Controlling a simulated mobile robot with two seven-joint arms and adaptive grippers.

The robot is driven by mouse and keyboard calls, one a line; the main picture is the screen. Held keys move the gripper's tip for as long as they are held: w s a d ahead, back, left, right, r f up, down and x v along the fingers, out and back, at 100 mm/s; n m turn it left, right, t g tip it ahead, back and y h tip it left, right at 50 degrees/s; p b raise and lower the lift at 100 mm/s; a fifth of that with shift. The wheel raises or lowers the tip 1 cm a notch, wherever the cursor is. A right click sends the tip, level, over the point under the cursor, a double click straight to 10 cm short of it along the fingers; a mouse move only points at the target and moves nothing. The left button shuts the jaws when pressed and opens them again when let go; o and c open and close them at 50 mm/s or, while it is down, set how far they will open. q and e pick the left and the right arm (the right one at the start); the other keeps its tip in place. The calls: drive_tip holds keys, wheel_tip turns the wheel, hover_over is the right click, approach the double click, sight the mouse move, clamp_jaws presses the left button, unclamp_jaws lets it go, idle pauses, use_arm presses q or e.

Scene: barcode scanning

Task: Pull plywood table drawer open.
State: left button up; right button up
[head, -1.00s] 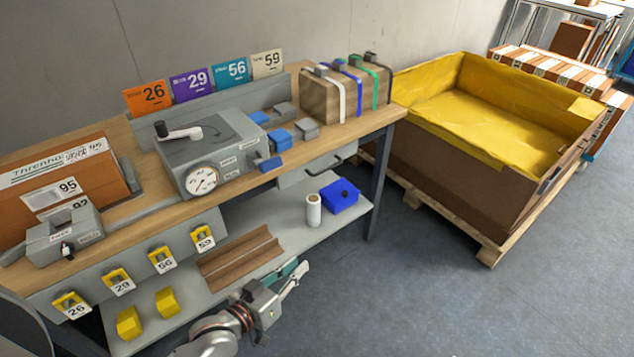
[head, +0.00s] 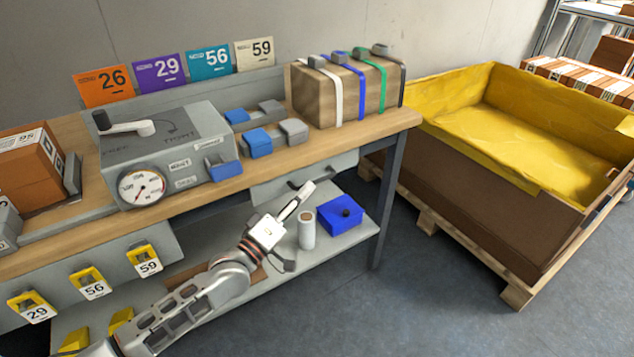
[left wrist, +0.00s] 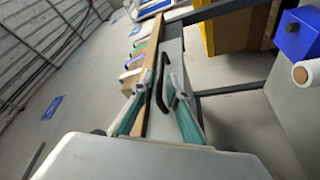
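The plywood-topped table (head: 345,135) has a light grey drawer (head: 268,191) under its top at the right end. The drawer front looks flush with the table front. Its dark bar handle (head: 294,184) is partly hidden behind my left gripper (head: 298,204) in the head view. In the left wrist view, the black handle (left wrist: 161,92) lies between the spread teal fingers of my left gripper (left wrist: 163,82). The gripper is open, and I cannot tell whether a finger touches the handle. My right gripper is not in view.
A blue box (head: 340,216) and a white roll (head: 306,230) stand on the lower shelf (head: 365,230) beside my left gripper. A strapped carton (head: 325,98) sits above the drawer. A yellow-lined crate (head: 490,205) on a pallet stands right. The floor before the table is clear.

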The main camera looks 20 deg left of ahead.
sight(316, 180)
use_arm(q)
drive_tip(key=x, duration=0.3)
drive_tip(key=shift+w+d+f, duration=0.15)
drive_tip(key=shift+w, duration=0.2)
drive_tip(key=shift+w+d+r+b, duration=0.25)
drive_tip(key=shift+w+b, duration=0.1)
drive_tip(key=shift+w, duration=0.2)
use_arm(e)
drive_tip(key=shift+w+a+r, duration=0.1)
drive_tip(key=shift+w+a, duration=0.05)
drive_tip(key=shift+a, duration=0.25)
use_arm(q)
clamp_jaws()
